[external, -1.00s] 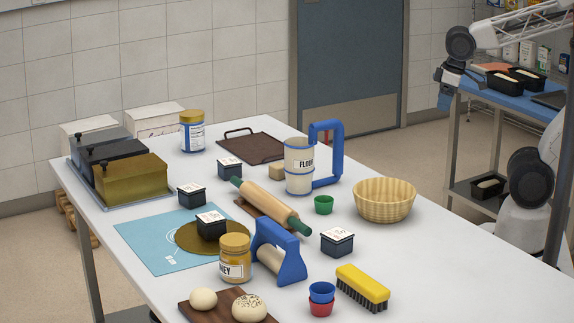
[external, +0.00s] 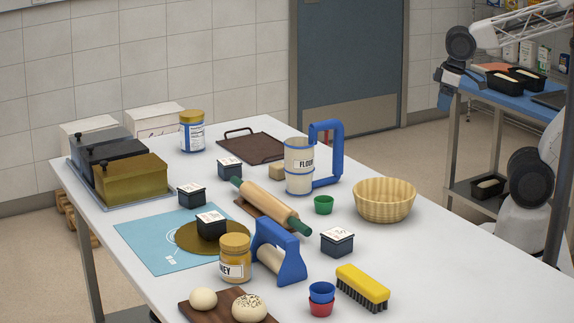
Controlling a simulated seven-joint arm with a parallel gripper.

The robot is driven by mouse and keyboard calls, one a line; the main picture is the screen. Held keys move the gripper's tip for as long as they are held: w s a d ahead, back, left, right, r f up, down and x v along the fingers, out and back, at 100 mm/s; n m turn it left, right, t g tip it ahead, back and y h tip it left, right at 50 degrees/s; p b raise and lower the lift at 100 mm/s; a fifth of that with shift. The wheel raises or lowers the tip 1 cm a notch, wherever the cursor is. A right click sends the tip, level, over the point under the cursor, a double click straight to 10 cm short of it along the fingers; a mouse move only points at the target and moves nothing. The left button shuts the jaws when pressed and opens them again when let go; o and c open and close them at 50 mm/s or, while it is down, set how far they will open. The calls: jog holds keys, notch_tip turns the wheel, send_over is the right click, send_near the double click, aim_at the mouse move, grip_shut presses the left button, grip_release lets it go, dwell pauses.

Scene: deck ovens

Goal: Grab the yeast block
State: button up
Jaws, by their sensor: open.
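The yeast block appears to be the small plain tan block (external: 277,171) on the white table, just left of the flour tin and behind the rolling pin. It is apart from my gripper. The end of my arm, with my gripper (external: 444,98), is at the upper right, beyond the table's right edge and well away from the block. My gripper is small and dark here; its jaws are open, with nothing visibly held.
The flour tin (external: 299,166) with its blue handle stands close to the block's right. A rolling pin (external: 268,204) lies in front, a dark tray (external: 254,147) behind. Several small black boxes stand around. A wicker basket (external: 384,201) is at right. The table's right front (external: 450,270) is clear.

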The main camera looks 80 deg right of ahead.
notch_tip(320, 180, up, 5)
jog(key=m+t+y, duration=0.5)
jog(key=m+y, duration=0.6)
jog(key=m, duration=1.4)
send_over(281, 164)
jog(key=s+d, duration=0.3)
jog(key=d, duration=0.1)
jog(key=f, duration=2.4)
jog(key=shift+d+f, duration=0.2)
jog(key=shift+f, duration=0.1)
jog(key=shift+x, duration=1.3)
